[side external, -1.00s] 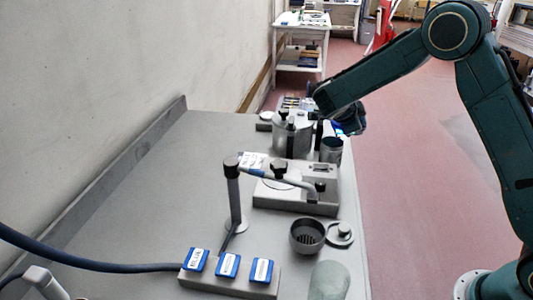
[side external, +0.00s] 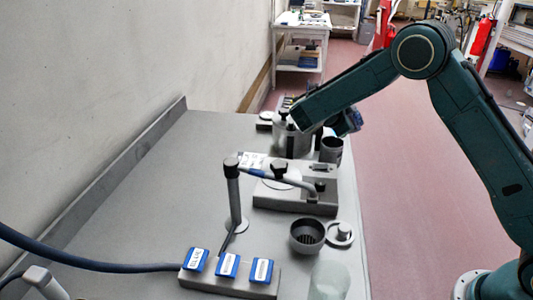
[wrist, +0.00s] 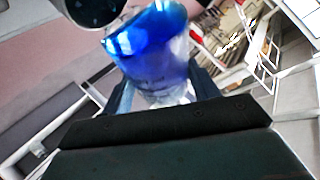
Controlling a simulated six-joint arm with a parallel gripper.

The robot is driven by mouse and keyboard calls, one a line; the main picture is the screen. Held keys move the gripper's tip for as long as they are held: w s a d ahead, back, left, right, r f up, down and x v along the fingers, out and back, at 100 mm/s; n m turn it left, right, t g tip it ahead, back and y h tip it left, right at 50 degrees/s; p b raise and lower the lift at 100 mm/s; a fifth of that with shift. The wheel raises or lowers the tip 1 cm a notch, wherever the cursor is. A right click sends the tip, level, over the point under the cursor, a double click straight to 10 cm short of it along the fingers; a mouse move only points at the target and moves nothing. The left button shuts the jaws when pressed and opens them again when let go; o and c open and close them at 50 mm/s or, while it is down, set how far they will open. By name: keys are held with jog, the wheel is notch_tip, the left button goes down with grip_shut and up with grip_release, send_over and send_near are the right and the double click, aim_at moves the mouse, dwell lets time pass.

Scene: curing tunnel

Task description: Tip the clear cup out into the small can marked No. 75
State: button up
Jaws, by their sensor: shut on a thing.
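My gripper (wrist: 162,92) is shut on the clear cup (wrist: 155,70), which holds something bright blue. In the wrist view the cup is tilted, and the blue (wrist: 150,32) lies toward its mouth end. A dark grey round can (wrist: 92,10) is close beside the mouth at the top left of that view. In the side view a small grey can (side external: 331,150) stands upright near the table's right edge, just below my wrist. No number can be read on it. My arm hides most of the cup there, and whether anything has landed in the can cannot be seen.
A larger lidded pot (side external: 290,135) stands left of the small can. In front are a grey fixture (side external: 296,200), a jointed stand (side external: 235,195), a dark round cup (side external: 307,236), a translucent cylinder (side external: 329,280) and a block with blue switches (side external: 228,266).

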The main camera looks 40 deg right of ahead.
jog(key=shift+w+a+r+h, duration=0.1)
jog(key=shift+w+a+h, duration=0.05)
jog(key=shift+a+h, duration=0.15)
jog(key=shift+d, duration=0.1)
dwell(1.7)
jog(key=shift+s+d+m+y, duration=0.3)
jog(key=shift+s+d+y, duration=0.15)
jog(key=shift+d+y, duration=0.3)
jog(key=shift+f+y, duration=0.4)
jog(key=shift+y, duration=0.05)
jog(key=shift+s+d+m+t, duration=0.15)
jog(key=shift+d+m+t, duration=0.05)
jog(key=shift+m+t, duration=0.1)
